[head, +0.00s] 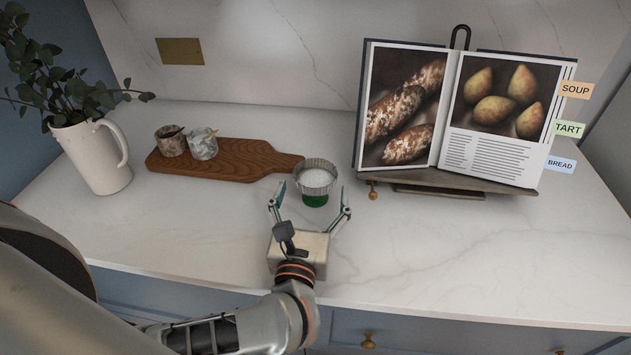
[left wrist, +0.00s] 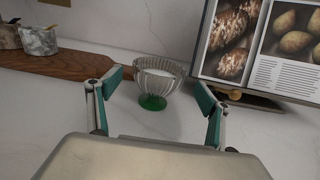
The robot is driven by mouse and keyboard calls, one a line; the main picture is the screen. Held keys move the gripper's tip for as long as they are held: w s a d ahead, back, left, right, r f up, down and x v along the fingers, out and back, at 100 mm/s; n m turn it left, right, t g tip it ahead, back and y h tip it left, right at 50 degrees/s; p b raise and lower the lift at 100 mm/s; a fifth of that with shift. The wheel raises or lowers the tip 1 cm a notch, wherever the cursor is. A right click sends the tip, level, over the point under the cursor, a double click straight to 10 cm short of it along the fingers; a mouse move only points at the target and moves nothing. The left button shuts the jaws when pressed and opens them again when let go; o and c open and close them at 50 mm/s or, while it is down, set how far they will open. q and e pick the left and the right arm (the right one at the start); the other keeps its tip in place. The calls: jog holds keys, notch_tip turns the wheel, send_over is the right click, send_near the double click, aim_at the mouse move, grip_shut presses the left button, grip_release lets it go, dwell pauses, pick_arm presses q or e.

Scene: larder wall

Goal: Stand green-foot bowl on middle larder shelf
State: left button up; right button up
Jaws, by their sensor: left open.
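The green-foot bowl (head: 315,178) stands upright on the white marble counter, just right of the wooden board's handle. It is ribbed and clear-grey with white contents and a green foot; it also shows in the left wrist view (left wrist: 157,80). My left gripper (head: 310,211) is open, with its fingers spread on the near side of the bowl. In the left wrist view the bowl is centred between and beyond the fingertips (left wrist: 158,82), and I see no contact. The middle larder shelf is not in view. My right gripper is not in view.
A wooden board (head: 225,160) carries two small marbled pots (head: 203,143) behind left. A white jug (head: 93,155) with leafy stems stands at far left. An open cookbook (head: 455,115) on a stand (head: 465,182) is close right of the bowl. The front right counter is clear.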

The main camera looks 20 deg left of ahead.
aim_at(318, 162)
pick_arm(q)
jog(key=x, duration=0.4)
jog(key=shift+w+a+r+p, duration=0.15)
jog(key=shift+w+r+p, duration=0.1)
jog(key=shift+p, duration=0.15)
jog(key=shift+w+a+f, duration=0.1)
jog(key=shift+w, duration=0.15)
jog(key=c, duration=1.3)
jog(key=shift+c, duration=0.6)
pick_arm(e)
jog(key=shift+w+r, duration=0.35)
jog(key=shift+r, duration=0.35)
